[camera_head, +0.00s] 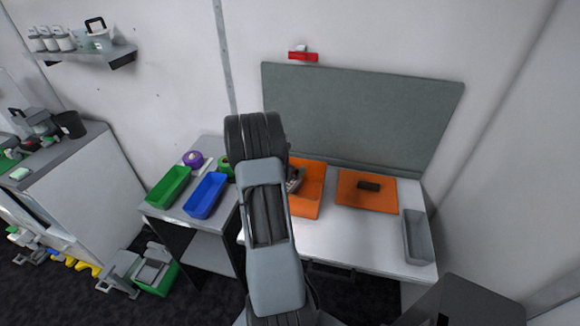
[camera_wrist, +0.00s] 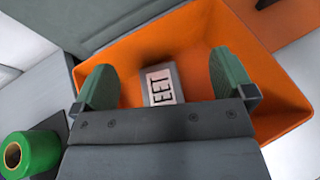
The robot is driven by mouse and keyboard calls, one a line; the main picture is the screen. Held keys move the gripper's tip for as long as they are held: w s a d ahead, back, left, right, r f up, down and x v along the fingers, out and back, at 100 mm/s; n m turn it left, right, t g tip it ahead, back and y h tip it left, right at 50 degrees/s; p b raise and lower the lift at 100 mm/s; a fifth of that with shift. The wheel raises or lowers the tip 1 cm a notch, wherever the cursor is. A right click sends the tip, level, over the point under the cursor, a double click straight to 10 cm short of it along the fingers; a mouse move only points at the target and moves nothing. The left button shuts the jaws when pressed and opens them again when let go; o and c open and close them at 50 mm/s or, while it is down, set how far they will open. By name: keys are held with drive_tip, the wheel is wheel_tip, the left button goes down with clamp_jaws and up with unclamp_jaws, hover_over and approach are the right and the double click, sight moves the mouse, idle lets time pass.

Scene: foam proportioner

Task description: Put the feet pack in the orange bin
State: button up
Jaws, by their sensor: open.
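The orange bin (camera_head: 312,190) stands on the white table in the head view, partly behind my arm. It fills much of the wrist view, with its wall (camera_wrist: 268,80) on the right. The feet pack (camera_wrist: 162,84) is a small grey block with a white label reading "EET"; its lower part is cut off by my gripper's body. It shows against the bin's floor, between my two green fingers. My gripper (camera_wrist: 161,72) is open over the bin, with a gap between each finger and the pack. In the head view the pack cannot be made out.
An orange mat (camera_head: 350,201) with a dark block (camera_head: 369,186) lies right of the bin. A grey tray (camera_head: 418,237) stands at the table's right end. Blue (camera_head: 205,196) and green (camera_head: 167,187) bins stand on the left table. A green roll (camera_wrist: 30,154) is near the gripper.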

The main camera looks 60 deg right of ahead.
drive_tip(key=b+v, duration=0.1)
drive_tip(key=v, duration=1)
drive_tip(key=shift+a, duration=0.15)
drive_tip(key=s+a+r+m+t+y, duration=0.1)
drive_tip(key=a+r+m+t+y, duration=0.1)
drive_tip(key=a, duration=0.9)
drive_tip(key=s+a+r+m+t+y, duration=0.1)
drive_tip(key=a+r+m+y, duration=0.3)
drive_tip(key=a+m+y, duration=0.3)
drive_tip(key=s+a+r+m+t+y, duration=0.1)
drive_tip(key=a+r+m+y, duration=0.3)
drive_tip(key=a, duration=1.3)
drive_tip(key=m+t, duration=0.1)
drive_tip(key=m, duration=0.3)
drive_tip(key=shift+s+t, duration=0.25)
drive_tip(key=shift+t, duration=0.05)
drive_tip(key=shift+r, duration=0.1)
